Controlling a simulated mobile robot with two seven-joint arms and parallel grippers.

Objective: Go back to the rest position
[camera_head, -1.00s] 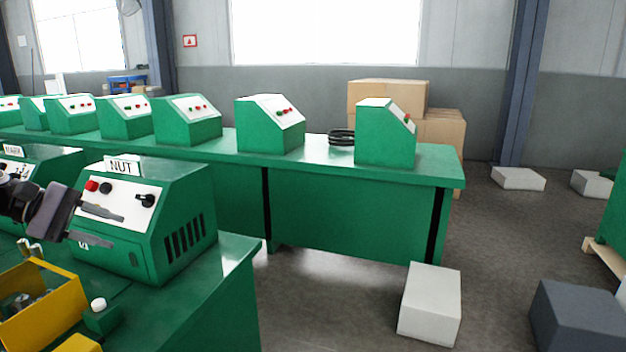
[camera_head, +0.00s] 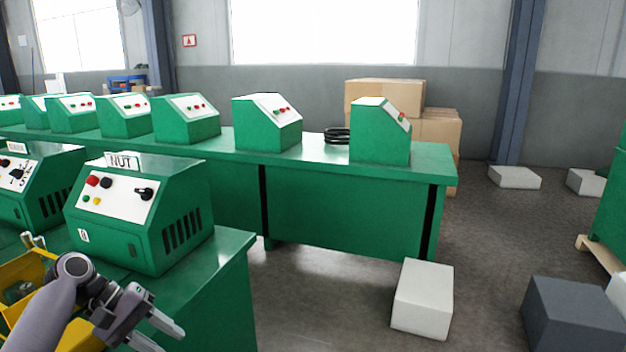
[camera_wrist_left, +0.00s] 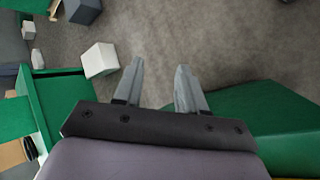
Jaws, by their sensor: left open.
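My left gripper (camera_head: 170,332) is at the lower left of the head view, in front of the near green bench (camera_head: 235,262) and over its front edge. Its two fingers are apart with nothing between them. In the left wrist view the open fingers (camera_wrist_left: 160,88) point over bare grey floor. The green NUT machine (camera_head: 140,210), with red and black knobs, stands on the near bench behind the gripper, apart from it. My right gripper is in neither view.
A yellow bin (camera_head: 22,268) sits on the near bench, partly hidden by my arm. A long green bench (camera_head: 340,205) with several green machines stands behind. A white block (camera_head: 422,300) and a dark grey block (camera_head: 572,318) lie on the floor. Floor between them is clear.

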